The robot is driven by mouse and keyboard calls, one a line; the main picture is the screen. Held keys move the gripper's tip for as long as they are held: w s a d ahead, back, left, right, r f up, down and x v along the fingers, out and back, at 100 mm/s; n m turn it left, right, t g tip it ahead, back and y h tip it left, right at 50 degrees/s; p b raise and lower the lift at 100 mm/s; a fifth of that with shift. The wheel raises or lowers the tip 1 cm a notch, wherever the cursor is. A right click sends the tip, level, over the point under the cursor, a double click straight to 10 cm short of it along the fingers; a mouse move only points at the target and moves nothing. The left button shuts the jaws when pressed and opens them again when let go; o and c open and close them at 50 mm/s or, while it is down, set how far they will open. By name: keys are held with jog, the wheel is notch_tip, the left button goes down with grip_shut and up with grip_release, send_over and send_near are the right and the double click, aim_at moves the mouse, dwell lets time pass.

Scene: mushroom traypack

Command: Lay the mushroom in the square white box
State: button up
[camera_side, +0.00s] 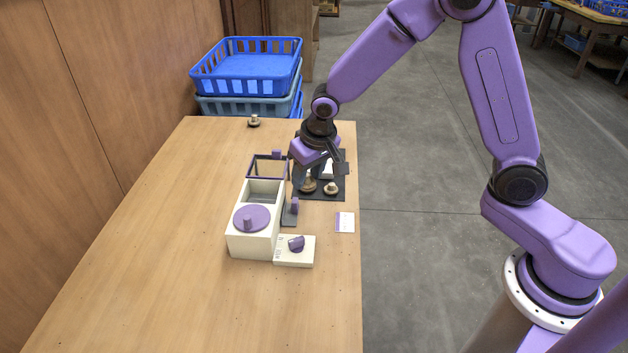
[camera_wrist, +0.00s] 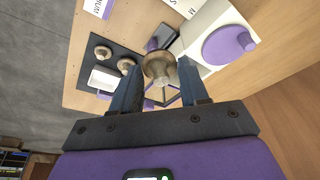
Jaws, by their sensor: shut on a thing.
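My gripper (camera_wrist: 160,83) is shut on a brown-capped mushroom (camera_wrist: 159,66), which sits between its two fingers in the wrist view. In the side view my gripper (camera_side: 318,165) hangs over the dark mat's far part, and I cannot clearly make out the held mushroom there. A small square white box (camera_wrist: 102,79) lies on the dark mat, left of the fingers in the wrist view. In the side view the white box (camera_side: 328,171) is partly hidden by my gripper. The held mushroom is apart from it.
Two other mushrooms (camera_side: 330,188) (camera_side: 308,186) stand on the dark mat (camera_side: 325,197). A lidded white bin (camera_side: 252,246), a purple-rimmed frame (camera_side: 267,157) and a scale-like unit (camera_side: 294,258) stand left and nearer. Another mushroom (camera_side: 254,120) is at the far edge. The table's left is clear.

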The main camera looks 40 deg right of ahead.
jog(key=s+d+r, duration=0.3)
jog(key=s+d, duration=0.3)
jog(key=d, duration=0.6)
jog(key=shift+r, duration=0.15)
jog(key=shift+d, duration=0.4)
jog(key=w+d+f+m+h, duration=0.1)
jog(key=w+d+f+m, duration=0.1)
jog(key=w+d+m, duration=0.2)
jog(key=shift+w+d+f+m, duration=0.35)
jog(key=shift+w+d, duration=0.35)
jog(key=shift+w, duration=0.45)
jog(key=m+g+h, duration=0.1)
jog(key=m, duration=0.3)
send_near(341, 151)
jog(key=s+a, duration=0.1)
jog(key=s+a+f, duration=0.1)
jog(key=shift+s+a+f, duration=0.35)
jog(key=shift+a, duration=0.05)
jog(key=shift+w+f, duration=0.2)
jog(key=shift+f, duration=0.1)
jog(key=shift+a+x, duration=0.15)
jog(key=shift+x, duration=0.6)
jog(key=shift+a+x, duration=0.1)
jog(key=shift+x, duration=0.65)
jog(key=shift+s+f, duration=0.2)
jog(key=shift+s, duration=0.05)
